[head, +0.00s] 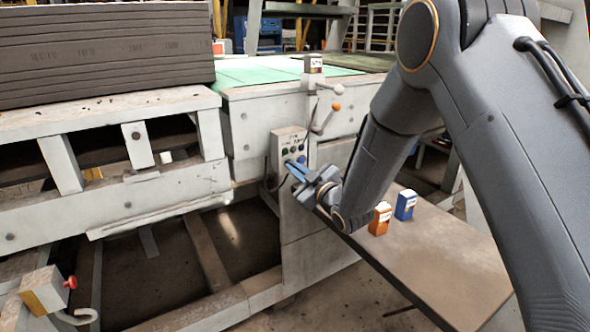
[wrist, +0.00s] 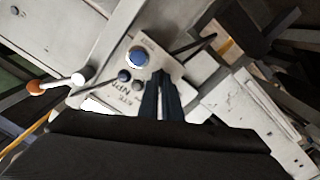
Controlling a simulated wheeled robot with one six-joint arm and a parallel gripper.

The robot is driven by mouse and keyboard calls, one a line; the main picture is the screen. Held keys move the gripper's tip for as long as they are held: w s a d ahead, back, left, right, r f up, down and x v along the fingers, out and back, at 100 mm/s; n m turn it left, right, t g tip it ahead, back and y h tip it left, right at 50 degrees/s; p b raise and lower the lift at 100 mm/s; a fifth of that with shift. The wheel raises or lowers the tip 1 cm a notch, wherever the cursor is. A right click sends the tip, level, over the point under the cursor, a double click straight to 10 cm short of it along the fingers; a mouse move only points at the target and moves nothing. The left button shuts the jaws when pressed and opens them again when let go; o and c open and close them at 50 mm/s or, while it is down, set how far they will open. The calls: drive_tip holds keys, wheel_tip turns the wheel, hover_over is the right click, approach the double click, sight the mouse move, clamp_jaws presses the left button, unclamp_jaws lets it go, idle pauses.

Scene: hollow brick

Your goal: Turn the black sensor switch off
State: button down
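A pale control box (head: 288,139) is fixed to the machine frame, with small round controls on its face. The wrist view shows the box face (wrist: 112,70) with a large blue button (wrist: 136,57), a dark knob (wrist: 124,75) and a smaller dark grey knob (wrist: 138,85). I cannot tell which control is the black sensor switch. My gripper (head: 293,166) is at the lower part of the box. In the wrist view its dark fingers (wrist: 159,74) lie side by side, nearly touching, right of the blue button. The fingertips hide part of the panel; nothing shows between them.
Levers with an orange knob (head: 337,106) stick out above the box. An orange carton (head: 380,218) and a blue carton (head: 405,204) stand on a brown bench (head: 440,262) at right. Stacked brown slabs (head: 105,50) lie on the conveyor at left.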

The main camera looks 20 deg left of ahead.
drive_tip(key=c, duration=2)
unclamp_jaws()
drive_tip(key=shift+d, duration=0.1)
drive_tip(key=v, duration=0.7)
drive_tip(key=shift+s+d, duration=0.2)
drive_tip(key=shift+s, duration=0.1)
